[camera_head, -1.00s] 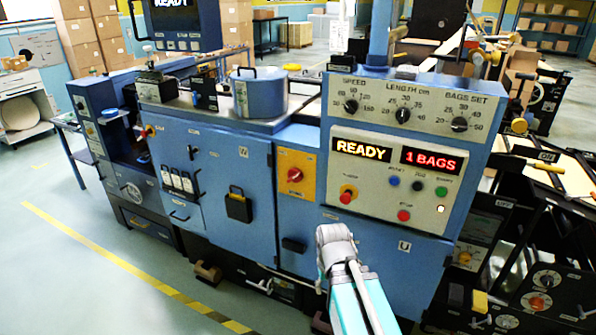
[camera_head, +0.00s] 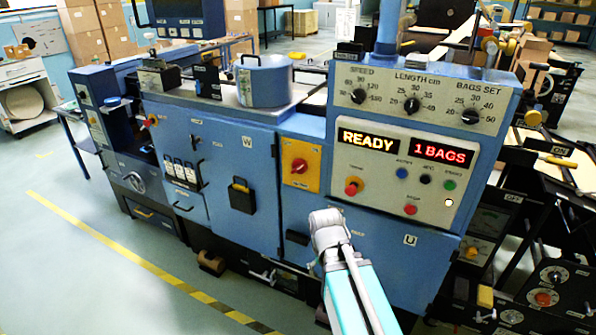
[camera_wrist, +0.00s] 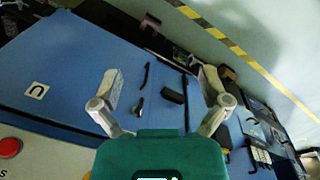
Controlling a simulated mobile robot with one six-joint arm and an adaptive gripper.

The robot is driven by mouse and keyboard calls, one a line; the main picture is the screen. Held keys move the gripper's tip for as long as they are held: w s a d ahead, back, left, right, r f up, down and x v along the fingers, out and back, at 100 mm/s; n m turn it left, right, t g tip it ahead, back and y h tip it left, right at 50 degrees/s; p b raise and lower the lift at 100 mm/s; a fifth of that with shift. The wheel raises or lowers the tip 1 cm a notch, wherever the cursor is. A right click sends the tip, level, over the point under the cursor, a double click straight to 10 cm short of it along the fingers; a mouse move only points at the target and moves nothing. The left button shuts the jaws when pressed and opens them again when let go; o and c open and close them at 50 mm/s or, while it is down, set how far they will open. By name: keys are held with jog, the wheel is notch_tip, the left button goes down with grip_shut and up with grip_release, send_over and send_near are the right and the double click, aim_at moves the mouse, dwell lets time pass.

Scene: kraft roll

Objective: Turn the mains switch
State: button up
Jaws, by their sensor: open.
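A red rotary switch on a yellow plate (camera_head: 299,166), which looks like the mains switch, is on the blue machine front in the head view. Its small label is too blurred to read. My gripper (camera_head: 325,226) is low and slightly right of the switch, apart from it, in front of the lower blue panel. The wrist view shows my gripper (camera_wrist: 162,88) with its two fingers spread wide and nothing between them. I cannot make out the switch in the wrist view.
The control panel (camera_head: 398,182) right of the switch has lit READY and 1 BAGS displays, knobs and buttons. A black door handle (camera_head: 297,238) sits below the switch. A padlock-like black box (camera_head: 242,196) is to its left. Clear floor (camera_head: 90,265) lies at left.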

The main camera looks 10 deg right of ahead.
jog(key=w+d+f+m+t+h+b, duration=0.1)
jog(key=w+t+h+b, duration=0.15)
jog(key=w, duration=0.35)
jog(key=w+d+f+t+h+b, duration=0.1)
jog(key=w+h+b, duration=0.15)
jog(key=w, duration=0.35)
jog(key=n+t+h+b, duration=0.3)
jog(key=t+h+b, duration=0.2)
jog(key=t+b, duration=0.45)
send_near(296, 170)
jog(key=s+a+t+p, duration=0.1)
jog(key=s+a+p, duration=0.1)
jog(key=s, duration=0.1)
jog(key=shift+w+d+f, duration=0.1)
jog(key=shift+d+f, duration=0.15)
jog(key=shift+f, duration=0.15)
jog(key=shift+w, duration=0.1)
jog(key=x, duration=1.3)
jog(key=shift+w+d, duration=0.15)
jog(key=shift+w, duration=0.2)
